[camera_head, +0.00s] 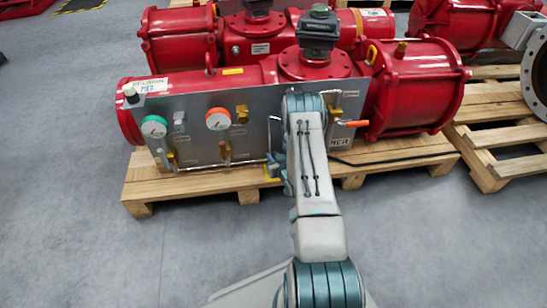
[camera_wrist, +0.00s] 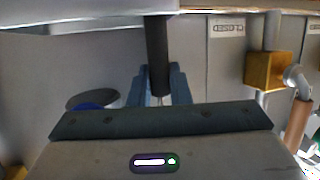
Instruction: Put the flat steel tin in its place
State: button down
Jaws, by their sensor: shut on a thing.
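My gripper (camera_head: 277,172) is low in front of the grey panel, left of my forearm. In the wrist view its blue-grey fingers (camera_wrist: 160,90) are shut on a narrow dark thing, seen as an upright bar. I take this to be the flat steel tin (camera_wrist: 157,50) seen edge-on; its faces do not show. In the head view the held thing is too small or hidden to make out. No place marked for the tin can be told for sure.
The grey panel (camera_head: 205,125) carries gauges, brass fittings and an orange-handled valve (camera_head: 352,123). A red actuator (camera_head: 415,90) stands behind it on a wooden pallet (camera_head: 190,187). A brass block (camera_wrist: 267,70) with pipes is right of my fingers. A dark oval with blue (camera_wrist: 92,100) is left.

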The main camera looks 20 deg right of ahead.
jog(key=c, duration=1.3)
grip_release()
jog(key=shift+c, duration=0.2)
jog(key=shift+r+p, duration=0.45)
jog(key=shift+p, duration=0.05)
jog(key=p+v, duration=0.4)
jog(key=v, duration=0.8)
jog(key=shift+r, duration=0.2)
jog(key=shift+d, duration=0.1)
